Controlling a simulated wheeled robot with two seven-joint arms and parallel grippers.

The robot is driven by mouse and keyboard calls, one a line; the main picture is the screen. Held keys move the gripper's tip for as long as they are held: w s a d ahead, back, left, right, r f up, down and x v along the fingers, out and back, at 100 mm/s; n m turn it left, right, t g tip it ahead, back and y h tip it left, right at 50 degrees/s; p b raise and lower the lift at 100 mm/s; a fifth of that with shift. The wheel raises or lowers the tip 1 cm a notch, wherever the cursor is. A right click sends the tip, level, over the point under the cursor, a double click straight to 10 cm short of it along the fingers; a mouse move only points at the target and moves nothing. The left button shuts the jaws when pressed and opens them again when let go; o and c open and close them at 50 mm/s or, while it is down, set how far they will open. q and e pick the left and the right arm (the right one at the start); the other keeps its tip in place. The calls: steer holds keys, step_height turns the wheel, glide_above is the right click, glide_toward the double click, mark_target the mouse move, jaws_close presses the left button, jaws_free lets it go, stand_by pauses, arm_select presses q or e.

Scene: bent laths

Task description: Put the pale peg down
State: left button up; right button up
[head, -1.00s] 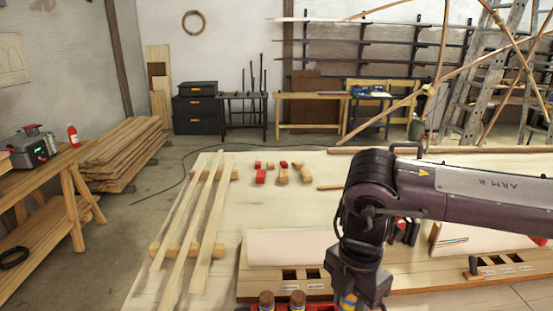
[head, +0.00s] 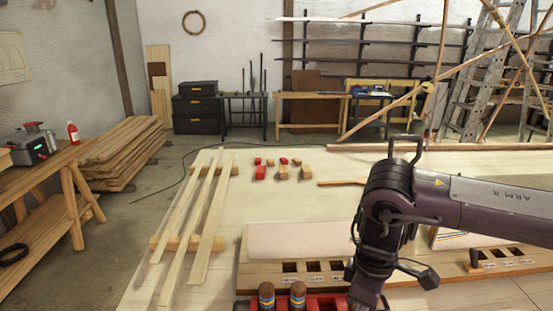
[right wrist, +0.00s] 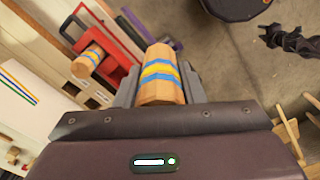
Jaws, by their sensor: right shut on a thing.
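The pale peg (right wrist: 160,78), light wood with blue and yellow bands, is between the fingers of my right gripper (right wrist: 160,92) in the right wrist view. The gripper is shut on it. In the head view my right arm reaches down to the bottom edge, and I cannot make out the peg there. A red tray (head: 325,304) at the bottom of the head view holds two darker banded pegs (head: 267,296). The red tray (right wrist: 112,84) also shows left of the held peg in the right wrist view, with a banded peg (right wrist: 88,62). My left gripper is out of view.
A wooden board (head: 262,280) with labelled square holes lies behind the tray, with a pale panel (head: 300,241) beyond it. Several long laths (head: 210,225) lie at the left of the table. Small red and wooden blocks (head: 283,172) stand farther back. Bare table lies between them.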

steer(key=m, duration=0.2)
steer(key=d+f+m, duration=0.1)
steer(key=m, duration=0.1)
steer(key=f+m+b, duration=0.1)
steer(key=m, duration=0.1)
steer(key=shift+w+d+f+m, duration=0.1)
steer(key=shift+d+f+m, duration=0.15)
steer(key=shift+d+m, duration=0.15)
steer(key=shift+d+f+m+b, duration=0.15)
steer(key=shift+f+m, duration=0.05)
steer(key=shift+m, duration=0.6)
steer(key=shift+d+f+m+b, duration=0.1)
steer(key=shift+d+f+m, duration=0.1)
steer(key=shift+m, duration=0.6)
steer(key=shift+d+f+m+b, duration=0.15)
steer(key=shift+f+m, duration=0.05)
steer(key=shift+m, duration=0.6)
steer(key=shift+a, duration=0.1)
